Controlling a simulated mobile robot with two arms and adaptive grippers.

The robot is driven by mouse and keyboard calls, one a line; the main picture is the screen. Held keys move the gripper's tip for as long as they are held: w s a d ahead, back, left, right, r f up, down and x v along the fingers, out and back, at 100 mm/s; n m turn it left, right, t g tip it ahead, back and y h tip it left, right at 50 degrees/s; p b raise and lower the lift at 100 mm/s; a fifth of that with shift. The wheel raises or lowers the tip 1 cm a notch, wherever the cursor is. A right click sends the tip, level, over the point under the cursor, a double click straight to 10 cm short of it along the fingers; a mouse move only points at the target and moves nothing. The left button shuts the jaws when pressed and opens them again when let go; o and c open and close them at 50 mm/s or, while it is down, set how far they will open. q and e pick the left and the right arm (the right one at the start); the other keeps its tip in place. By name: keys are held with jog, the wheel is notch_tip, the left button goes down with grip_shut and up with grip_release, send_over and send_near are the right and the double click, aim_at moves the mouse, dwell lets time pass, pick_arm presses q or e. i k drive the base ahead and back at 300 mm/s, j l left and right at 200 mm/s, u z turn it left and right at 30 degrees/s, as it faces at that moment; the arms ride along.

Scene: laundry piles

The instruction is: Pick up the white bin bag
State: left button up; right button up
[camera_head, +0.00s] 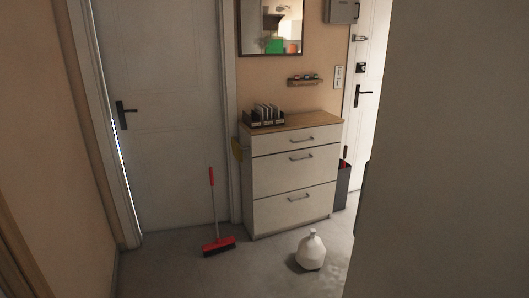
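The white bin bag (310,252) stands on the grey floor in the head view, low and right of centre. It is rounded, with a narrow gathered top pointing up. It sits in front of the white chest of drawers, apart from it. Neither of my grippers shows in this view, and nothing is touching the bag.
A white chest of drawers (293,180) stands behind the bag. A red broom (218,243) stands left by a closed door (165,110). A dark bin (343,185) is right of the chest. A pale wall or panel (455,150) blocks the right side. Floor left of the bag is open.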

aim_at(312, 252)
jog(key=i+u, duration=0.25)
jog(key=i, duration=0.85)
jog(key=i+j+z, duration=0.1)
jog(key=i+z, duration=0.4)
jog(key=i+j+z, duration=0.2)
jog(key=z, duration=0.3)
jog(key=i+j, duration=0.05)
jog(key=i, duration=0.05)
